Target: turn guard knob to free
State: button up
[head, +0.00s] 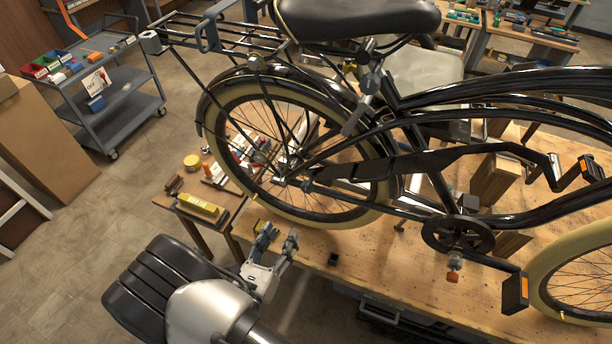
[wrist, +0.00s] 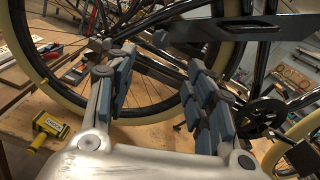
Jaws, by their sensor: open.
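My gripper (head: 278,240) is open and empty at the bench's front edge, below the rear wheel.
A grey cart (head: 125,105) stands at the left. Pedals (head: 515,293) stick out towards me.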

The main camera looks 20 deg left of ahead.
aim_at(306, 190)
jog(key=w, duration=0.5)
jog(key=w+d+p, duration=0.1)
jog(key=w, duration=0.5)
jog(key=w+p, duration=0.1)
jog(key=w, duration=0.5)
jog(key=shift+d, duration=0.25)
jog(key=shift+c, duration=0.3)
jog(key=c, duration=1)
